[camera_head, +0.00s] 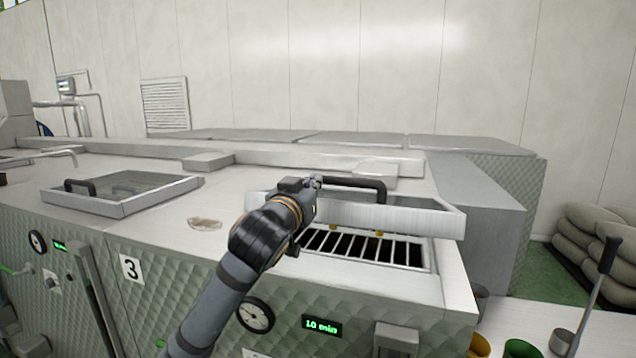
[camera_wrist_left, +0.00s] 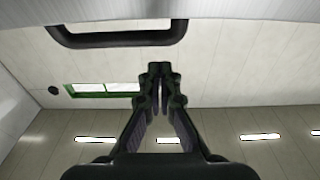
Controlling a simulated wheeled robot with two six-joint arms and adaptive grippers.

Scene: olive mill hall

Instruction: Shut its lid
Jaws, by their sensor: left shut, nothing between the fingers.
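The pale metal lid (camera_head: 400,215) with a black bar handle (camera_head: 372,184) stands raised over a hatch in the right part of the machine top. Below it a dark slotted grate (camera_head: 365,247) shows in the open hatch. My left gripper (camera_head: 316,182) is shut and empty at the left end of the handle, covering part of the lid. I cannot tell whether it touches the lid. In the left wrist view the closed fingers (camera_wrist_left: 160,72) are apart from the black handle (camera_wrist_left: 120,38) in the picture. My right gripper is not in view.
Pots (camera_head: 520,348) and a lever (camera_head: 598,285) stand at right. Sacks (camera_head: 597,240) lie behind them.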

